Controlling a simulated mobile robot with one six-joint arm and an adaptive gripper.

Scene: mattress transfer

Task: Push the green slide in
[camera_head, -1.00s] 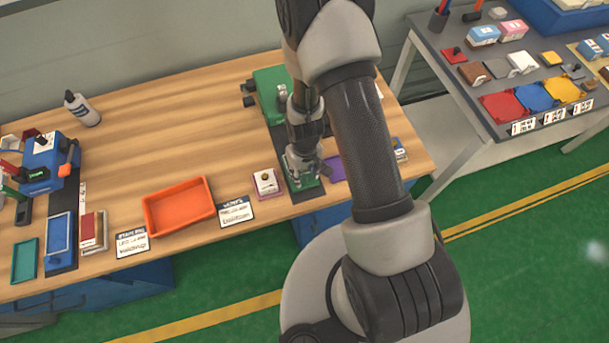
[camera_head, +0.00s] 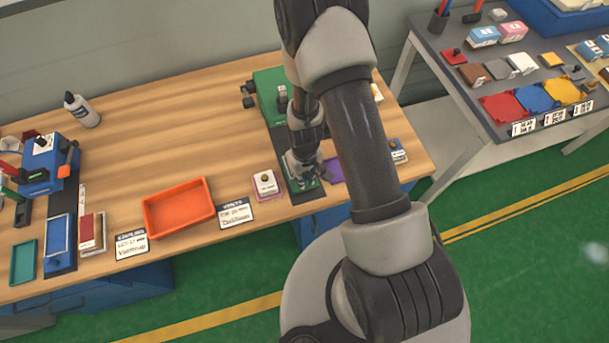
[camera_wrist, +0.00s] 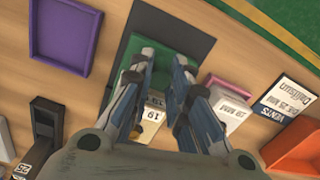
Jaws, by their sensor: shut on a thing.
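The green slide (camera_head: 306,184) sits on a dark rail (camera_head: 309,195) in front of the green machine (camera_head: 268,92), near the table's front edge. My gripper (camera_head: 306,172) is down at the slide, with its fingers on either side of it. In the wrist view my gripper (camera_wrist: 163,68) has its fingertips apart, with part of the green slide (camera_wrist: 156,99) between the fingers. A white label or block reading "19" also shows there. The fingers hide much of the slide and the exact contact. My arm covers part of the machine.
A small block in a pink tray (camera_head: 266,185) stands just left of the rail, and a purple tray (camera_head: 335,170) lies to its right. An orange tray (camera_head: 179,207) and sign cards (camera_head: 236,212) are further left. A blue machine (camera_head: 48,163) is at far left.

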